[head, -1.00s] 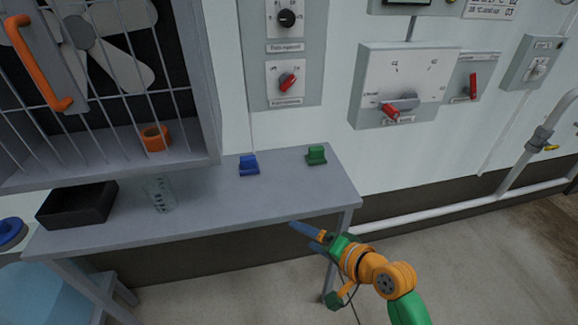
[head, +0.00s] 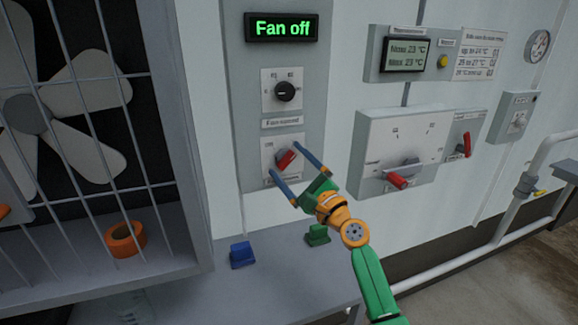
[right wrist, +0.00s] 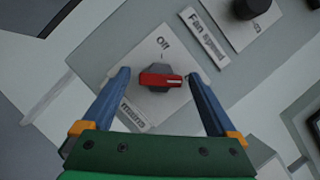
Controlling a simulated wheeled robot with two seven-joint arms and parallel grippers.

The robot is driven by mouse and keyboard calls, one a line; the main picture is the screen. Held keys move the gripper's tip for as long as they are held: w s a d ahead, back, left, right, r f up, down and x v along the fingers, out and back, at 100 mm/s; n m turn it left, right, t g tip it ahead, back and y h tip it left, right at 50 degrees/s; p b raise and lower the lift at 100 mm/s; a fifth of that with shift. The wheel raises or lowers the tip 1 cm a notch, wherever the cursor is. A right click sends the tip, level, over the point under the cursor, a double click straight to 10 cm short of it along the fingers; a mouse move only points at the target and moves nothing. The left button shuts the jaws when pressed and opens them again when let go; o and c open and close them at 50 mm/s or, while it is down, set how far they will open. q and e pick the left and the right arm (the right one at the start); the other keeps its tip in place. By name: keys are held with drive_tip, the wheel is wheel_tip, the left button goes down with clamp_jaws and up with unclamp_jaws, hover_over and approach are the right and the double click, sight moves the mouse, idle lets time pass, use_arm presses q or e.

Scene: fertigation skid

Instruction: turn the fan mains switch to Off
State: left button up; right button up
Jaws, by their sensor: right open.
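The fan mains switch (head: 287,160) is a red handle on a white plate, below the fan speed knob. In the right wrist view the red handle (right wrist: 163,80) lies crosswise, its marked end to the right, and the "Off" label (right wrist: 163,43) is above it. The handle is turned away from that label. My right gripper (head: 284,158) is open, one finger on either side of the handle. In the right wrist view gaps show between the handle and both fingers; depth is hard to tell. My left gripper is not in view.
The black fan speed knob (head: 286,92) sits just above, under a display (head: 282,27) reading "Fan off". A second red-handled switch box (head: 405,150) is to the right. A blue block (head: 242,254) and a green block (head: 317,235) are on the table below. The fan cage is left.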

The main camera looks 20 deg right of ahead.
drive_tip(key=shift+w, duration=0.15)
drive_tip(key=shift+s, duration=0.2)
drive_tip(key=shift+c, duration=1.2)
drive_tip(key=shift+r, duration=0.1)
drive_tip(key=c, duration=1.1)
